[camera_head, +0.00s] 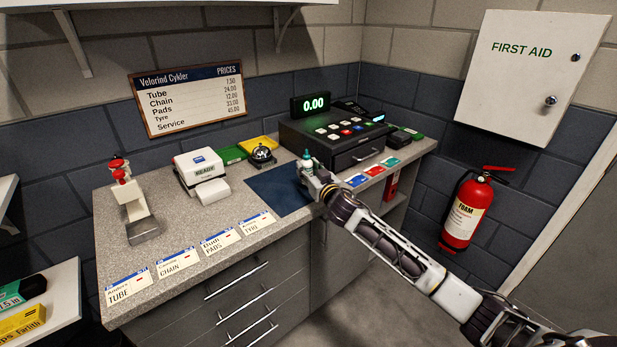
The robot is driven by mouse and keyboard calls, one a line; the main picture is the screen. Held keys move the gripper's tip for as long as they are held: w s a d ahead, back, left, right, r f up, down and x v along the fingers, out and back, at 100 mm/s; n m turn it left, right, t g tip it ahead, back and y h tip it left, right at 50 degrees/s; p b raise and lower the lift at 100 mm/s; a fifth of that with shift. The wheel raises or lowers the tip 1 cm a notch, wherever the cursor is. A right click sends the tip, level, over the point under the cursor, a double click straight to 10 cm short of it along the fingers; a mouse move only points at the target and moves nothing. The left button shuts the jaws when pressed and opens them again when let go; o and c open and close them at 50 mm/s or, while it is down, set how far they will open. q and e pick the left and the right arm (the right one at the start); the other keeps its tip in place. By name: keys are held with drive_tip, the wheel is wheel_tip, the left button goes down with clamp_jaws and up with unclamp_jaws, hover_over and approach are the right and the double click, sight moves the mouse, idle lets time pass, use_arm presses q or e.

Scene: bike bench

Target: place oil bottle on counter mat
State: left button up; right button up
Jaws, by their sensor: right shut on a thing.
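A small teal and white oil bottle (307,160) is upright in my right gripper (309,174), which is shut on it. The gripper reaches in from the right, over the right part of the dark blue counter mat (272,190). The gripper hides the bottle's lower part, so I cannot tell whether it touches the mat. The visible mat is bare. My left gripper is not in view.
A cash register (335,140) stands right behind the mat. A service bell (261,154) and a card terminal with a paper roll (201,170) stand to the left. Labelled tags (220,238) line the counter's front edge. Coloured cards (374,170) lie right of the gripper.

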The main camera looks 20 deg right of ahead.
drive_tip(key=shift+f, duration=1.25)
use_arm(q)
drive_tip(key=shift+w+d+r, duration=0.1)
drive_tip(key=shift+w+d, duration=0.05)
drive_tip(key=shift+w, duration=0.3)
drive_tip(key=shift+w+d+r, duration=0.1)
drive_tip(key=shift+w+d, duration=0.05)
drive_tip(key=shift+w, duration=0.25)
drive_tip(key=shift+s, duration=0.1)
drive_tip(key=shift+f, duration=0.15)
use_arm(e)
drive_tip(key=shift+f, duration=0.1)
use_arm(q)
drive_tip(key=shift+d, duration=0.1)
use_arm(e)
drive_tip(key=o, duration=1.1)
